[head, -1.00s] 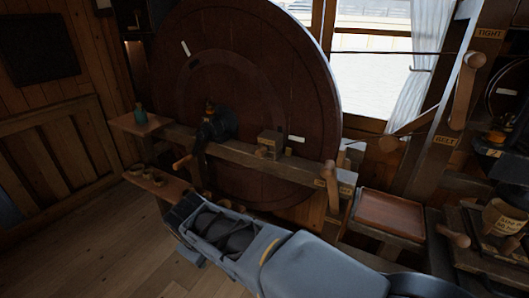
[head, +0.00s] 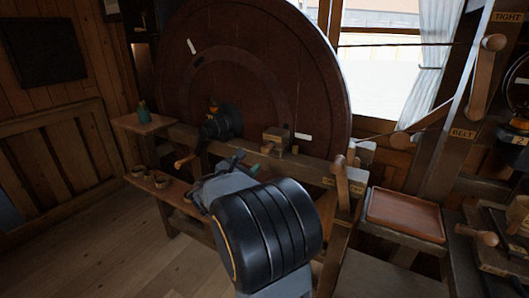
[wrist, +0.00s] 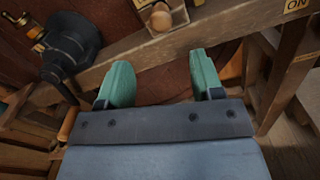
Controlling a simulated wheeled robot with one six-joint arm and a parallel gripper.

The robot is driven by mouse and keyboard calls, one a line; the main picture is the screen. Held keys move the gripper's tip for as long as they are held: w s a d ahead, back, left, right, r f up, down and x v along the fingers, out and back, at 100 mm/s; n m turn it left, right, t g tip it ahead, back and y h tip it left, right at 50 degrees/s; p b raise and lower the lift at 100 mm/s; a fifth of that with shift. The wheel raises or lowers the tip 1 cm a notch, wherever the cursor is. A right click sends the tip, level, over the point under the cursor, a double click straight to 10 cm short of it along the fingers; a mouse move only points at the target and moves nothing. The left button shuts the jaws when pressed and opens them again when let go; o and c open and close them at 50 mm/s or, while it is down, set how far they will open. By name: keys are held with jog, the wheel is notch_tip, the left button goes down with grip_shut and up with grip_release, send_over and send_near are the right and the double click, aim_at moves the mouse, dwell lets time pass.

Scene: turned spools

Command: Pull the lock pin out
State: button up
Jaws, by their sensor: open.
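A round wooden knob (head: 267,148), which looks like the head of the lock pin, sticks out of the front of a small wooden block (head: 272,135) on the beam before the big wheel. In the wrist view the knob (wrist: 160,18) is at the top middle, seated against the block (wrist: 176,8). The pin's shaft is hidden. My gripper (wrist: 160,60) has its two green fingers spread with nothing between them. It is below and short of the knob, not touching it. In the head view my gripper (head: 238,160) is left of the block, in front of the beam.
A black hub with a crank (head: 220,124) is left of the block. A wooden lever (head: 341,176) stands at the beam's right end. The big wheel (head: 260,60) is behind. A low shelf with small rings (head: 160,181) is at left.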

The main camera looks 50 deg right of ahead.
aim_at(264, 150)
jog(key=p+x, duration=0.1)
jog(key=x, duration=1)
jog(key=shift+d, duration=0.4)
grip_shut()
